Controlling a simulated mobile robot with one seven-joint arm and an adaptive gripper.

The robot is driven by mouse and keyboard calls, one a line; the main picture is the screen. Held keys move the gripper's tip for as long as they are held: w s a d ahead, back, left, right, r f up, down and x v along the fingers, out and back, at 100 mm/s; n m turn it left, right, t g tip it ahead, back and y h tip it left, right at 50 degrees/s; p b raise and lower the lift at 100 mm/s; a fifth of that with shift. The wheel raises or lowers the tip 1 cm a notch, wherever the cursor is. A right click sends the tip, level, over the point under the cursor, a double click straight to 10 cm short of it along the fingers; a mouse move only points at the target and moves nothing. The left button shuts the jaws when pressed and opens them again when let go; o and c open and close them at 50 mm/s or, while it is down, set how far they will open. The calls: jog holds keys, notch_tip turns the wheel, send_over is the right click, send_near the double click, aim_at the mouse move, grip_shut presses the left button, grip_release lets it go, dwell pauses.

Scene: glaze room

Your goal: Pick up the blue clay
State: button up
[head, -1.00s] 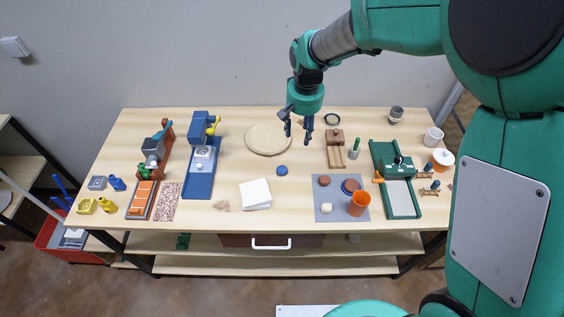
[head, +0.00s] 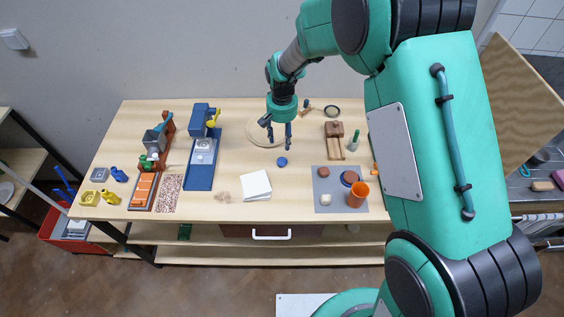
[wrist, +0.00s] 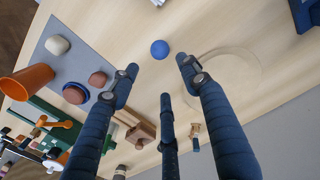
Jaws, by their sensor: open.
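The blue clay (head: 282,162) is a small round blue lump on the bare wooden table, in front of the round wooden board (head: 258,131). In the wrist view the blue clay (wrist: 160,49) lies beyond the fingertips, roughly centred between them. My gripper (head: 279,144) is open and empty. It hangs fingers down above the table, a little behind the clay and apart from it. In the wrist view its blue fingers (wrist: 160,75) are spread, with nothing between them.
A grey mat (head: 325,172) with brown, blue-ringed and white lumps and an orange cup (head: 357,195) lies right of the clay. White sheets (head: 256,186) lie front left, a blue press (head: 201,150) further left. My arm hides the table's right end.

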aim_at(282, 164)
jog(key=shift+f, duration=0.15)
notch_tip(282, 164, down, 14)
jog(key=b, duration=0.7)
jog(key=shift+r, duration=0.25)
jog(key=c, duration=0.6)
